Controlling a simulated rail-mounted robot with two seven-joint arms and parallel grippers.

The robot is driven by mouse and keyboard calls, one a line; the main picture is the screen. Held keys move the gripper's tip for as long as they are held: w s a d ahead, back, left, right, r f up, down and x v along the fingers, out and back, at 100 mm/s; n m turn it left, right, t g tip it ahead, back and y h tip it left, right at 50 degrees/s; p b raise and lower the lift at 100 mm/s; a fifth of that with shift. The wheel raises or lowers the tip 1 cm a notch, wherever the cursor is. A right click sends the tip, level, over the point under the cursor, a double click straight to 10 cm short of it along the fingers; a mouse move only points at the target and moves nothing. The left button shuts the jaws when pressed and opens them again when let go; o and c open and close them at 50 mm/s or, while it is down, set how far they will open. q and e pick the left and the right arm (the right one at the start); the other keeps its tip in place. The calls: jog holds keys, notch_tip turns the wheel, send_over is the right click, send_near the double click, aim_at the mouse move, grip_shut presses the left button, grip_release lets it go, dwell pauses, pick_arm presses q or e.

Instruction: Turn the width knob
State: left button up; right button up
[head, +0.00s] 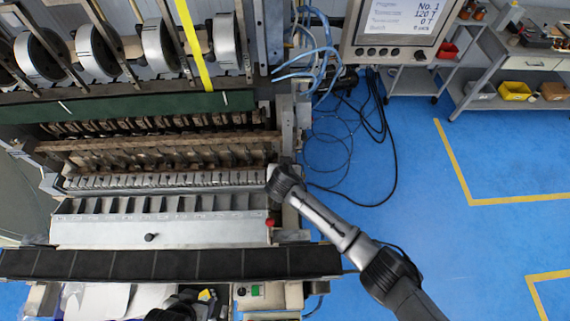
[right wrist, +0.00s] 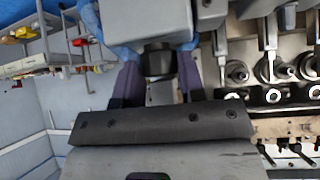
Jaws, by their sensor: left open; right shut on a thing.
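The black width knob (right wrist: 158,62) shows in the right wrist view, sticking out from a grey block. My right gripper (right wrist: 156,74) is shut on it, one finger on each side. In the head view my right arm comes in from the lower right and its wrist is at the right end of the machine, hiding the knob and the fingertips. My left gripper (head: 174,312) is a dark shape at the bottom edge of the head view, in front of the machine and away from the knob. It is largely cut off by the frame.
The coil winder's long grey cover (head: 160,230) fills the left, with a red button (head: 270,222) near its right end. A display panel (head: 396,28) stands at the top right. Loose cables (head: 385,150) lie on the open blue floor. Shelves (head: 500,65) stand beyond.

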jog(key=shift+d+n+y+p, duration=0.1)
jog(key=shift+n+y+p, duration=0.4)
jog(key=shift+n+y, duration=0.4)
jog(key=o, duration=0.9)
jog(key=shift+s, duration=0.1)
jog(key=v, duration=1.3)
jog(key=shift+s+r, duration=0.15)
jog(key=shift+r, duration=0.15)
jog(key=shift+n, duration=0.4)
